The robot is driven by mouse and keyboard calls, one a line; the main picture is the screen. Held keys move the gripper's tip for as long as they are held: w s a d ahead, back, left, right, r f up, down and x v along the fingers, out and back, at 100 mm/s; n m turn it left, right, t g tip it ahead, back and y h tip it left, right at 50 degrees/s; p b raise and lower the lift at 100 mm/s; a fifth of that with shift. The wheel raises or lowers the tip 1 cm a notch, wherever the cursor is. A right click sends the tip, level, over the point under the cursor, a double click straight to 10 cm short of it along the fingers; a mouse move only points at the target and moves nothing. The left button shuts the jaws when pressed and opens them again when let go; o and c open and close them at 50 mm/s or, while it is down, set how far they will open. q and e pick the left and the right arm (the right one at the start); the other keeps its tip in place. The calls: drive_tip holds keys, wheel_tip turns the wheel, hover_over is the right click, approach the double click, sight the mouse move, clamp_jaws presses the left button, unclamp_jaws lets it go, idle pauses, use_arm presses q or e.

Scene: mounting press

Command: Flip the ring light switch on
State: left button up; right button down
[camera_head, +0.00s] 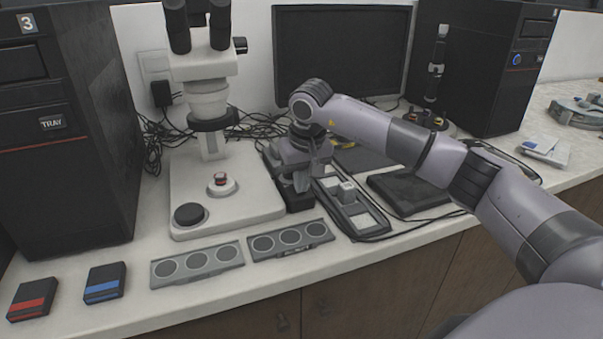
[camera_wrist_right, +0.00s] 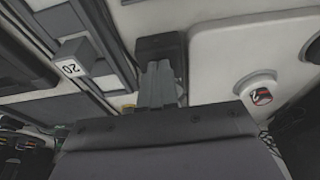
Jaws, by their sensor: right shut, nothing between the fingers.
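A stereo microscope (camera_head: 205,68) stands on a pale base, with a dark ring (camera_head: 214,122) around its lower end. Beside the base is a small black box (camera_head: 299,204), which I take to be the ring light's switch box. My right gripper (camera_head: 301,184) points down over it, shut and empty, and hides much of its top. In the right wrist view the shut fingers (camera_wrist_right: 161,80) reach toward the dark box (camera_wrist_right: 160,47). Whether they touch it, and how the switch is set, I cannot tell. My left gripper is not in view.
Cables (camera_head: 262,130) and a monitor (camera_head: 342,50) are behind.

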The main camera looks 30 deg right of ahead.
drive_tip(key=shift+f+b, duration=0.4)
drive_tip(key=shift+b, duration=0.2)
drive_tip(key=shift+s+r, duration=0.15)
drive_tip(key=shift+r, duration=0.05)
drive_tip(key=shift+w+d+r+p, duration=0.1)
drive_tip(key=shift+w+r+p, duration=0.05)
drive_tip(key=shift+w+p, duration=0.2)
drive_tip(key=shift+w+d+r+p, duration=0.1)
drive_tip(key=shift+w+p, duration=0.1)
drive_tip(key=shift+w, duration=0.2)
